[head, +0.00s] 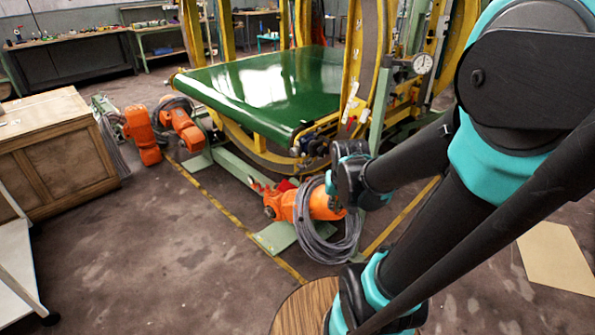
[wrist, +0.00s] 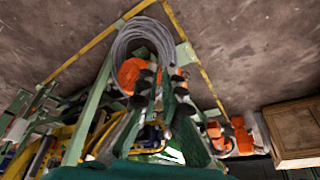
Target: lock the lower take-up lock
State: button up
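The ring inverter stands ahead, with yellow rings, pale green frame beams and a shiny green belt (head: 270,85). I cannot single out the lower take-up lock with certainty; small fittings (head: 310,148) sit at the belt's near corner, partly behind my wrist. My gripper (wrist: 162,88) shows in the wrist view as two dark, padded fingers with a gap between them. It looks open, and nothing shows held. In the head view its fingers are mostly hidden by my wrist. An orange motor (head: 305,203) with a coiled grey cable (head: 325,240) lies below; the cable also shows in the wrist view (wrist: 128,40).
Another orange motor unit (head: 180,125) stands left of the machine. A wooden cabinet (head: 60,150) is at the left. A dial gauge (head: 422,63) is on the frame near my arm. Workbenches (head: 70,50) line the back wall.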

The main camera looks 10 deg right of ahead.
aim_at(298, 172)
jog(key=w, duration=0.3)
jog(key=w+r+m, duration=0.1)
jog(key=w, duration=0.3)
jog(key=w+a+r+m, duration=0.1)
jog(key=w, duration=0.3)
grip_shut()
jog(key=w+a+f+m, duration=0.2)
jog(key=w+f, duration=0.1)
jog(key=w, duration=0.7)
jog(key=w+a+f+m+h, duration=0.1)
jog(key=w+a+f+m, duration=0.1)
jog(key=w, duration=0.8)
jog(key=w+a+f+m+h, duration=0.1)
jog(key=w+a+f+m, duration=0.1)
jog(key=w, duration=0.9)
notch_tip(298, 172, down, 2)
jog(key=shift+a+f+m, duration=0.1)
jog(key=shift+a+m, duration=0.3)
jog(key=shift+a, duration=0.5)
jog(key=x, duration=1.4)
jog(key=shift+w, duration=0.15)
